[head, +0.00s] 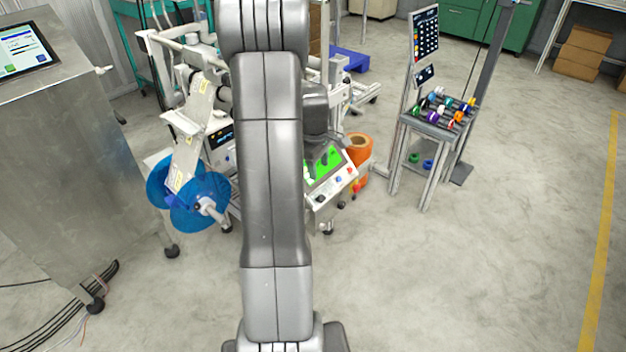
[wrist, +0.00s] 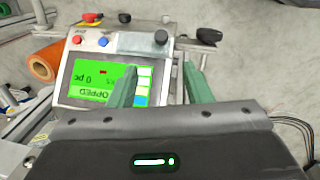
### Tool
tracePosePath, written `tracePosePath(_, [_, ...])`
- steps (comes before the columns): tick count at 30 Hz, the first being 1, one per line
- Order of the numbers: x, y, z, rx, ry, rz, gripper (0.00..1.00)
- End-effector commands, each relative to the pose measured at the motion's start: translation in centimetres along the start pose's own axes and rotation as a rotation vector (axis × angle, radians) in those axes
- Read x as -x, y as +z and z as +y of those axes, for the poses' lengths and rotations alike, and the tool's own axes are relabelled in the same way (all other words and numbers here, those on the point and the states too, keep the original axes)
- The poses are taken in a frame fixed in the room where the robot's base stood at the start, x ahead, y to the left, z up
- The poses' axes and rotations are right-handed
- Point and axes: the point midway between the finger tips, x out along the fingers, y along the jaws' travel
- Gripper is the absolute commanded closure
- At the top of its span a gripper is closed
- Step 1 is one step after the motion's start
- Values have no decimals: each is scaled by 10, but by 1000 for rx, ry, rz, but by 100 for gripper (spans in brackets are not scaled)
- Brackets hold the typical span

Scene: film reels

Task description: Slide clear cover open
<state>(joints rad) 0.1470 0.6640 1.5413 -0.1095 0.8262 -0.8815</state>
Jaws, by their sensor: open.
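My gripper (wrist: 161,78) shows in the wrist view as two green fingers spread apart with nothing between them. They are in front of a control panel (wrist: 90,58) with a lit green screen (wrist: 92,78); the left finger covers part of the screen. The green screen (head: 322,168) shows right of my arm, close to the dark end of my arm.
Blue reels (head: 190,200) stick out at the machine's front left. An orange roll (head: 357,150) sits at its right. A steel cabinet (head: 75,150) stands at the left. A small table (head: 430,128) with coloured reels stands at the right. The floor at front right is clear.

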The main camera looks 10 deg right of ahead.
Motion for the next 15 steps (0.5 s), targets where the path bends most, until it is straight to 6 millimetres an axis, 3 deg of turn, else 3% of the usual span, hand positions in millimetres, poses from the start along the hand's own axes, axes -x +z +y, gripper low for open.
tracePosePath(5, [-26,1,-1,-1,-3,-3,55])
tracePosePath(15, [-98,1,-1,-2,-3,-3,55])
